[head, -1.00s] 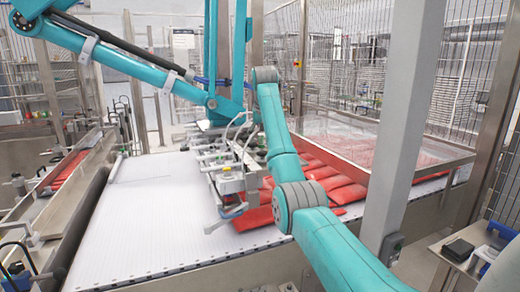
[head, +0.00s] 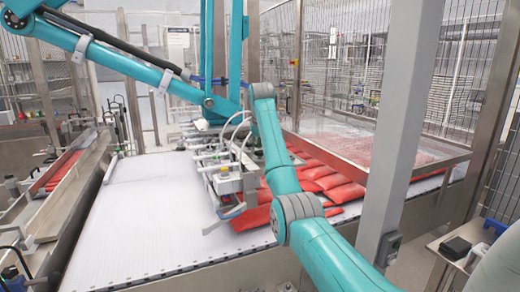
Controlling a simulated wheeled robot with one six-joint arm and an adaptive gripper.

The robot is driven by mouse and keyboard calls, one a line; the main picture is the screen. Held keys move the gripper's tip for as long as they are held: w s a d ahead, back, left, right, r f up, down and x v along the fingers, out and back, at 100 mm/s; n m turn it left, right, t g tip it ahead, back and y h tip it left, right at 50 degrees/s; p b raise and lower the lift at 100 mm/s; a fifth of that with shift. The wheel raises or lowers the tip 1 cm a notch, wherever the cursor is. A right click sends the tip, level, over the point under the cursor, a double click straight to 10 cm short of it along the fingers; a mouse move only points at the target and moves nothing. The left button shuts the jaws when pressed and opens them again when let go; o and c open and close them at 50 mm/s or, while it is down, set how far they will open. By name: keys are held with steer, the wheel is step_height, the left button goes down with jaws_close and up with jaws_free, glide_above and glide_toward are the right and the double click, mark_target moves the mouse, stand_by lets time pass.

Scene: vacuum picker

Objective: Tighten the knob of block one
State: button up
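The vacuum picker head (head: 228,180) hangs low over the right part of the white belt, with a row of grey and white blocks, small fittings and clear hoses. I cannot tell which is block one, and its knob is too small to make out. My teal arm (head: 278,165) reaches up from the lower right, in front of the right side of the picker head.
Red pouches (head: 325,180) lie beside and under the picker head. The picker's large teal arm (head: 130,65) crosses the upper left. A grey post (head: 402,130) stands right of my arm, with mesh fencing (head: 350,70) behind. The white belt (head: 145,225) is clear at the left.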

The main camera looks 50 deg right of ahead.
steer(key=shift+m, duration=0.4)
steer(key=m, duration=0.1)
steer(key=m+g, duration=0.1)
steer(key=m, duration=0.1)
steer(key=shift+w+a+h, duration=0.1)
steer(key=shift+w+h, duration=0.1)
steer(key=shift+h, duration=0.1)
steer(key=shift+w+m+g, duration=0.1)
steer(key=shift+m+g, duration=0.45)
steer(key=shift+m, duration=0.7)
steer(key=shift+w+m+g, duration=0.1)
steer(key=shift+m+g, duration=0.45)
steer(key=shift+m, duration=0.7)
steer(key=o, duration=1.1)
steer(key=shift+o, duration=0.2)
